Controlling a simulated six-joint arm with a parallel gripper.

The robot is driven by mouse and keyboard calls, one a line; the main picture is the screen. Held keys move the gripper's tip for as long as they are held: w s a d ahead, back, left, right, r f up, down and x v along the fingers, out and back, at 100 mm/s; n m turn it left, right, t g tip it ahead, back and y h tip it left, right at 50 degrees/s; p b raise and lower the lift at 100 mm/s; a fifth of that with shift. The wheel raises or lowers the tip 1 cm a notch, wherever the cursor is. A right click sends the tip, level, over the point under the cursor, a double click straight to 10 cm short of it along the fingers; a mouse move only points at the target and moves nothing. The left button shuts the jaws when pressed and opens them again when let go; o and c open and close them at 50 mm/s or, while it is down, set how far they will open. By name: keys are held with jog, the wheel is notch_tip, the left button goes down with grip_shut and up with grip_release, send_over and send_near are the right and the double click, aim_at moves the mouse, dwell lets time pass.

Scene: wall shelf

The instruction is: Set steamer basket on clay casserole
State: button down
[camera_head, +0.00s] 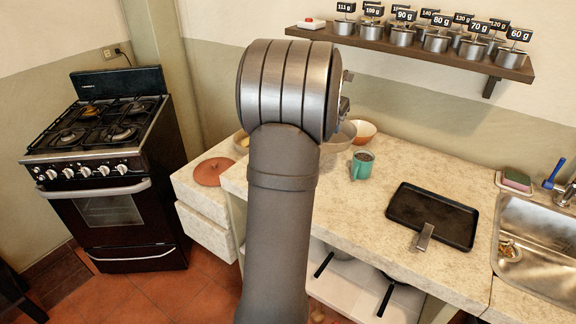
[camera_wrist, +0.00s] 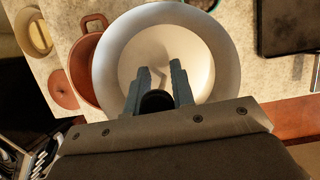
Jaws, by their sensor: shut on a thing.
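In the wrist view, the steamer basket is a wide pale bowl shape (camera_wrist: 112,58) directly beyond my gripper (camera_wrist: 163,72). The fingers reach over its near rim into its hollow, with a dark part between them. My gripper is shut on the basket. The reddish-brown clay casserole (camera_wrist: 84,62) shows at the basket's left with a loop handle; its right part is hidden under the basket. I cannot tell whether they touch. In the head view my arm hides the gripper and casserole; a greyish rim, likely the basket (camera_head: 342,137), shows beside the arm.
A terracotta disc (camera_head: 213,171) lies on the counter left of my arm. A wall shelf (camera_head: 420,52) holds several labelled pots. The stove (camera_head: 100,165) is at left.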

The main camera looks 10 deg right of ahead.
jog(key=shift+w+a+n, duration=0.5)
jog(key=shift+w+a, duration=0.4)
jog(key=shift+w, duration=0.25)
jog(key=w+a+f, duration=0.8)
jog(key=f, duration=0.2)
jog(key=shift+f, duration=0.25)
jog(key=shift+f, duration=0.15)
jog(key=shift+f, duration=0.5)
jog(key=c, duration=1.2)
grip_release()
jog(key=shift+c, duration=0.2)
